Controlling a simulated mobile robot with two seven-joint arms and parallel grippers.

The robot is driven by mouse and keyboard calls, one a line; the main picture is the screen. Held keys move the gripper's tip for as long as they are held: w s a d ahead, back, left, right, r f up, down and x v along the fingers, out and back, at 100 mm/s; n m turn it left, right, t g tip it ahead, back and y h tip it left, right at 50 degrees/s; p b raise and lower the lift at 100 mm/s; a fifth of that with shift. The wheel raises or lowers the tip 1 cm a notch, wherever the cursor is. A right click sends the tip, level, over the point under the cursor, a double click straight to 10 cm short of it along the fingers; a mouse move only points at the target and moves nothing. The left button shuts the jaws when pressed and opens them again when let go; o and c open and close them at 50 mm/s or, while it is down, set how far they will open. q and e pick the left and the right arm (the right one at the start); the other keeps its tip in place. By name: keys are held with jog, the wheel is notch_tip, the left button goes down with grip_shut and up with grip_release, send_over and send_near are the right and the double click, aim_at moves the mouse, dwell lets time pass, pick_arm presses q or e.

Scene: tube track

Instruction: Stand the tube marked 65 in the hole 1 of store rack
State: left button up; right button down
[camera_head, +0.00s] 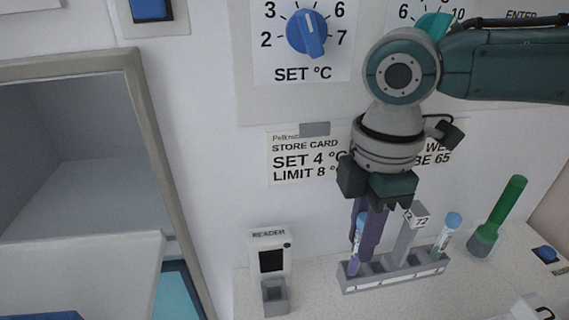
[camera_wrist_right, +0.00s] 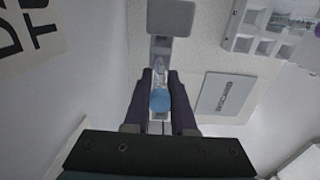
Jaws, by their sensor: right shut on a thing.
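My right gripper (camera_head: 370,235) points down with its purple fingers over the left part of a grey rack (camera_head: 395,279). It is shut on a blue-capped tube (camera_head: 359,226). In the right wrist view the blue cap (camera_wrist_right: 160,100) sits between the fingers (camera_wrist_right: 158,90). The tube looks upright, its lower end at the rack's left end; I cannot tell whether it is seated in a hole. The tube's number and the hole numbers cannot be read. Whether this is the store rack is not clear. My left gripper is out of view.
Another blue-capped tube (camera_head: 447,234) stands at the rack's right end, beside a grey post marked 72 (camera_head: 417,219). A green stick in a grey base (camera_head: 485,238) stands farther right. The reader (camera_head: 270,262) is to the left. A discard plate (camera_wrist_right: 225,97) shows in the wrist view.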

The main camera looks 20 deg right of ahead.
jog(key=shift+f, duration=0.4)
jog(key=shift+f, duration=0.3)
dwell(0.4)
jog(key=c, duration=0.7)
grip_release()
jog(key=shift+o, duration=0.2)
notch_tip(320, 180, up, 10)
dwell(0.4)
